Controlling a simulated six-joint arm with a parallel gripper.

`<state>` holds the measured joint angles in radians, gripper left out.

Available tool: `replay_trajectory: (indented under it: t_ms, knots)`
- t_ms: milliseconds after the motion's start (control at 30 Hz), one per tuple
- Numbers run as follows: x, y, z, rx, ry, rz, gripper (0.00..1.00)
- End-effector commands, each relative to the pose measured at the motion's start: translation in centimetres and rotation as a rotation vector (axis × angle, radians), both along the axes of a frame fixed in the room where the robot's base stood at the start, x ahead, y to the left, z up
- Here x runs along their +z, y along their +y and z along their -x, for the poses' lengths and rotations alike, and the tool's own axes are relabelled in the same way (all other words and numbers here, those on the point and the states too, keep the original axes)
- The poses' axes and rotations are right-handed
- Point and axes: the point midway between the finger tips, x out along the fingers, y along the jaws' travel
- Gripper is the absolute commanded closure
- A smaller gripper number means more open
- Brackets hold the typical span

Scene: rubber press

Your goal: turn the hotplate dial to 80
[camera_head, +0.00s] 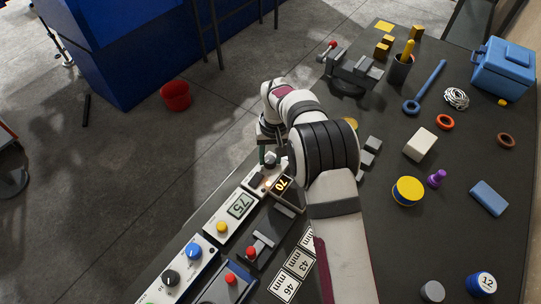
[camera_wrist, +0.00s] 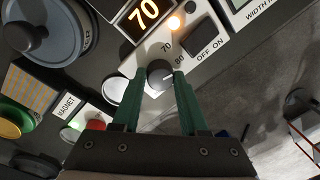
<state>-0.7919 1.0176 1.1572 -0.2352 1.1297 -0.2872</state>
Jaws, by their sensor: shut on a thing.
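The hotplate dial (camera_wrist: 159,73) is a small dark round knob with a white pointer mark, seen between my fingertips in the wrist view. The pointer slants toward the right finger; its exact setting is hard to read. The printed marks 70 and 80 (camera_wrist: 178,59) are beside the dial. The hotplate display (camera_wrist: 142,13) shows 70 in orange digits; it also shows in the head view (camera_head: 284,186). My gripper (camera_wrist: 154,78) has green fingers, one on each side of the dial, shut on it. In the head view my arm hides part of this area.
A lit orange lamp (camera_wrist: 174,23) and an ON/OFF switch (camera_wrist: 204,38) are close by. A panel with a 75 display (camera_head: 240,205) stands to the left along the bench edge. A red button (camera_wrist: 96,125) and a magnet label (camera_wrist: 67,106) lie near the left finger.

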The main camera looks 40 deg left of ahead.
Motion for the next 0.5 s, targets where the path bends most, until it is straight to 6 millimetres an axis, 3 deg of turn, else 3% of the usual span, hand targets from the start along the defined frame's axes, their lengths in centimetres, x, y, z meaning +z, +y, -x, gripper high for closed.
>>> replay_trajectory:
  t_ms: [467, 500]
  knots:
    - [0.03, -0.03, 0.08, -0.013, 0.003, 0.001, 1.0]
    - [0.02, -0.03, 0.08, -0.013, 0.003, 0.001, 0.52]
